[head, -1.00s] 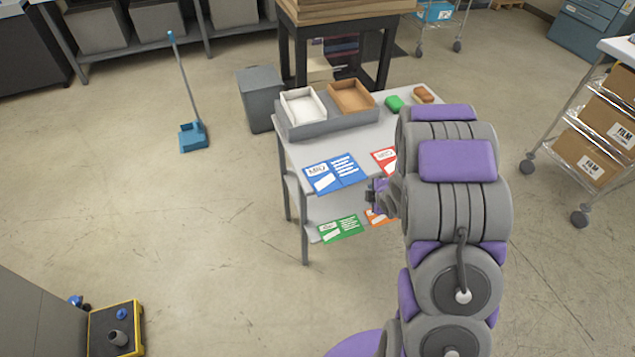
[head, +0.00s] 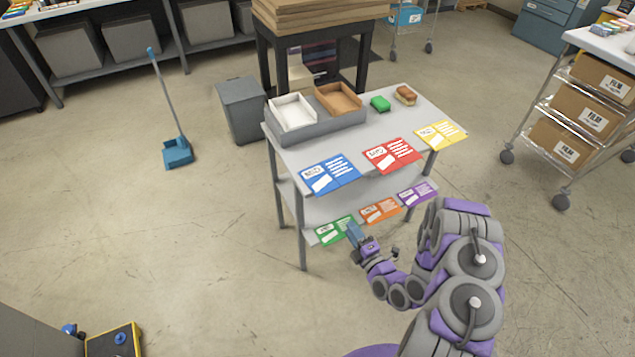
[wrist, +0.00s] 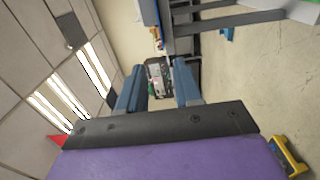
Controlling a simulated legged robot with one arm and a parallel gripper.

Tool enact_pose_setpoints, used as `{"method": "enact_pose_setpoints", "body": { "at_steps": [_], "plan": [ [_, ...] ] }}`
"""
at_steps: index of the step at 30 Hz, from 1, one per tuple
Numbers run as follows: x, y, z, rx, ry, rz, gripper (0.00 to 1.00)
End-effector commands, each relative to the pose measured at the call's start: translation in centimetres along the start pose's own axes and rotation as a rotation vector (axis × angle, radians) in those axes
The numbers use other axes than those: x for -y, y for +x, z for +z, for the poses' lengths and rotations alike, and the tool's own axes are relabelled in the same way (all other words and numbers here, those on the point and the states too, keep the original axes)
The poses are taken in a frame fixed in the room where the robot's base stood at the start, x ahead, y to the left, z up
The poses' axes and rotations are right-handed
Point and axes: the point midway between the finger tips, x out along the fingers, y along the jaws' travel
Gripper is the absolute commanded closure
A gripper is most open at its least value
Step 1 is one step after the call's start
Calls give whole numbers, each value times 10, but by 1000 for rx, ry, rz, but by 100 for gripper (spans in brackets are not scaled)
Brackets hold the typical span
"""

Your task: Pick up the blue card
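The blue card (head: 328,174) lies flat at the near left corner of the grey cart's top shelf (head: 290,155), with its near edge at or slightly past the shelf edge. My gripper (head: 353,234) is lower than the card in the head view and to its right, in front of the lower shelf. It appears close to the green card (head: 333,229), but I cannot tell whether they touch. In the wrist view my gripper (wrist: 158,84) has its two blue fingers apart with nothing held between them. The blue card is not recognisable in the wrist view.
Red (head: 391,155) and yellow (head: 440,134) cards lie beside the blue one. Orange (head: 380,211) and purple (head: 417,192) cards are on the lower shelf.

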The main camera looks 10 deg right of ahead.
Motion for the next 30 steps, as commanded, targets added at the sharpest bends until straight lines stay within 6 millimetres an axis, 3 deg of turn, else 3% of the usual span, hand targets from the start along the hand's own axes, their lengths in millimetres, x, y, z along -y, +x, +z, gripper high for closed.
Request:
{"method": "enact_pose_setpoints", "body": {
  "at_steps": [12, 23, 30],
  "plan": [
    [-1, 47, -16, -3, -24, 2, 66],
    [0, 90, -4, 0, -10, 7, 66],
    [0, 118, -10, -1, -13, 2, 66]
  ]
}}
